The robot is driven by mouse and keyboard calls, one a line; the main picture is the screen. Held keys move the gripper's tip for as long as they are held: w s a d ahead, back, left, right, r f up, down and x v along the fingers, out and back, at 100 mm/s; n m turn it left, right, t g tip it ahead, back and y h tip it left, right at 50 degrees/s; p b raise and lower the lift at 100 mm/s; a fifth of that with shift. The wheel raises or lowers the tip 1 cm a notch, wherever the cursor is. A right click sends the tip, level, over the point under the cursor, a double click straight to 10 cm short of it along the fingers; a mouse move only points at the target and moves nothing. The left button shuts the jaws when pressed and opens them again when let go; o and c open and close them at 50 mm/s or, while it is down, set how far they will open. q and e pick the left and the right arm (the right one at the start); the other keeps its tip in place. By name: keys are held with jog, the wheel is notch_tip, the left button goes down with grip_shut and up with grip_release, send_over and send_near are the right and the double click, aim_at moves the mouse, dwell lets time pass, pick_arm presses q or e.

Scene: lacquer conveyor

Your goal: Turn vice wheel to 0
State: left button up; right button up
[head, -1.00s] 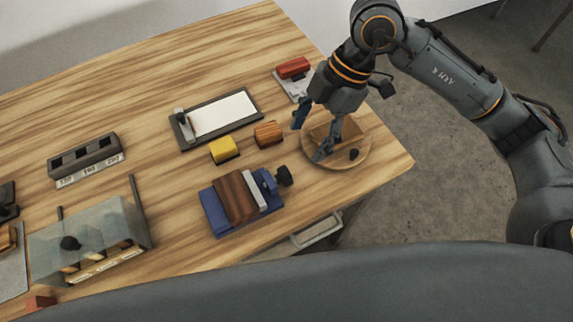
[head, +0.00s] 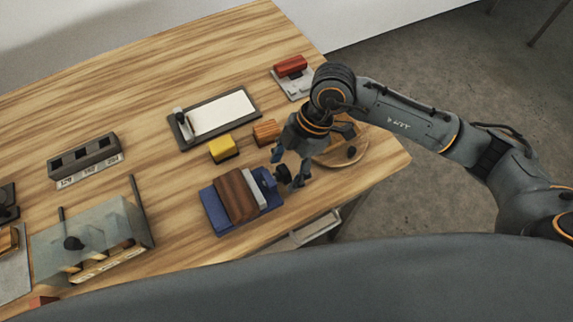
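The blue vice (head: 219,217) stands near the table's front edge, with a brown wooden block (head: 236,196) held between its jaws. Its dark wheel (head: 283,174) is on the right side of the vice. My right gripper (head: 291,171) is at the wheel, its fingers apart on either side of it. I cannot tell whether the fingers touch the wheel. Part of the wheel is hidden by the gripper. No number or mark on the wheel can be read. My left gripper is not in view.
A round wooden plate (head: 356,157) lies right of the gripper, partly under my arm. Yellow (head: 223,148) and orange-brown (head: 267,132) blocks stand behind the vice. A framed white sheet (head: 222,113) and a red-handled tool (head: 291,67) lie farther back. A clear box (head: 100,232) stands left.

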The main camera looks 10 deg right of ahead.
jog(key=c, duration=1)
jog(key=shift+o, duration=0.2)
jog(key=shift+s+f+t+b, duration=0.2)
jog(key=shift+t+b, duration=0.3)
jog(key=shift+b, duration=0.25)
jog(key=t+b, duration=0.1)
jog(key=b, duration=0.1)
jog(key=t+y+b, duration=0.1)
jog(key=b, duration=0.1)
jog(key=n+t+b, duration=0.1)
jog(key=b, duration=0.1)
jog(key=shift+s+d+f+t+y, duration=0.15)
jog(key=shift+s+f+t+y, duration=0.05)
jog(key=shift+s+t+y, duration=0.1)
jog(key=shift+s+r+t+b, duration=0.1)
jog(key=shift+r+t+b, duration=0.1)
jog(key=shift+t+b, duration=0.5)
jog(key=shift+y, duration=0.3)
jog(key=o, duration=1.1)
jog(key=shift+o, duration=0.2)
jog(key=shift+r, duration=0.1)
